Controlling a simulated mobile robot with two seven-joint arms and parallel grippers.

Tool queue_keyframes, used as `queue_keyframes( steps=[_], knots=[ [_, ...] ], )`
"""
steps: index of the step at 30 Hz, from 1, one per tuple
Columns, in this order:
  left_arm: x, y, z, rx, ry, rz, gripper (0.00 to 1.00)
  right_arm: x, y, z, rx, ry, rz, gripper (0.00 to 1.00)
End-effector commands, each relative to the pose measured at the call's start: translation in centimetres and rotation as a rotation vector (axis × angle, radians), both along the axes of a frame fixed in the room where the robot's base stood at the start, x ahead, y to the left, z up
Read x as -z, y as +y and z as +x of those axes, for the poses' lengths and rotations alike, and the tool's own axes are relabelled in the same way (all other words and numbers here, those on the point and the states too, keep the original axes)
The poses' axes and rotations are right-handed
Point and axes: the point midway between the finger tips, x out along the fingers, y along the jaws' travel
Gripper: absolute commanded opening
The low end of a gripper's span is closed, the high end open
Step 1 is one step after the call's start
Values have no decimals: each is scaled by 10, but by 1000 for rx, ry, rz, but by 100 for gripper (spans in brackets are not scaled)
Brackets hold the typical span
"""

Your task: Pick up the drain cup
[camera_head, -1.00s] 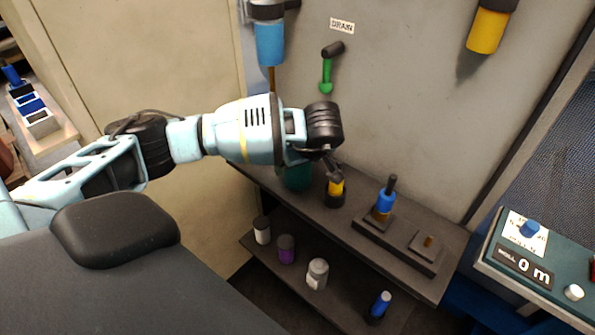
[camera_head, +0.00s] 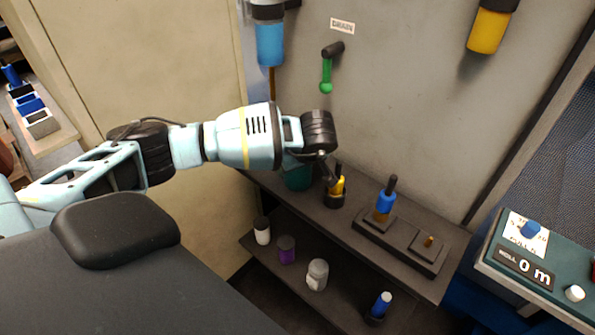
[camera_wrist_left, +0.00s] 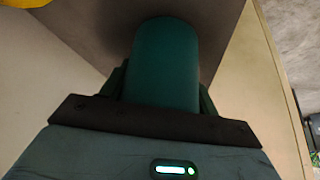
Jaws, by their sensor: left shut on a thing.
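The drain cup, a dark green cylinder (camera_head: 297,175), is at the back left of the upper shelf, partly hidden behind my left wrist. In the left wrist view the green cylinder (camera_wrist_left: 165,65) fills the space between my left fingers. My left gripper (camera_wrist_left: 163,92) is shut on it, with a dark finger on each side. I cannot tell whether the cup touches the shelf. My right gripper is not in view.
A yellow tool in a dark holder (camera_head: 335,193) stands just right of the cup. A blue-handled tool (camera_head: 385,203) stands on a dark block. The lower shelf holds several small jars (camera_head: 317,274). A green lever (camera_head: 326,75) hangs under the DRAIN label.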

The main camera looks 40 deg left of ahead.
Motion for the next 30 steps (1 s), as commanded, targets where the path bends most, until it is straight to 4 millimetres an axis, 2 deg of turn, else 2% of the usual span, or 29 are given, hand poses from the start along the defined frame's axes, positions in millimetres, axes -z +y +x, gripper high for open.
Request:
queue_keyframes(
  steps=[10,17,30],
  knots=[
    [-9,0,1,0,-2,-1,36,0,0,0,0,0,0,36],
    [-39,-1,0,2,-4,-1,36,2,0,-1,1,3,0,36],
    [-44,-64,-82,7,0,-2,36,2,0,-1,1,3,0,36]
  ],
)
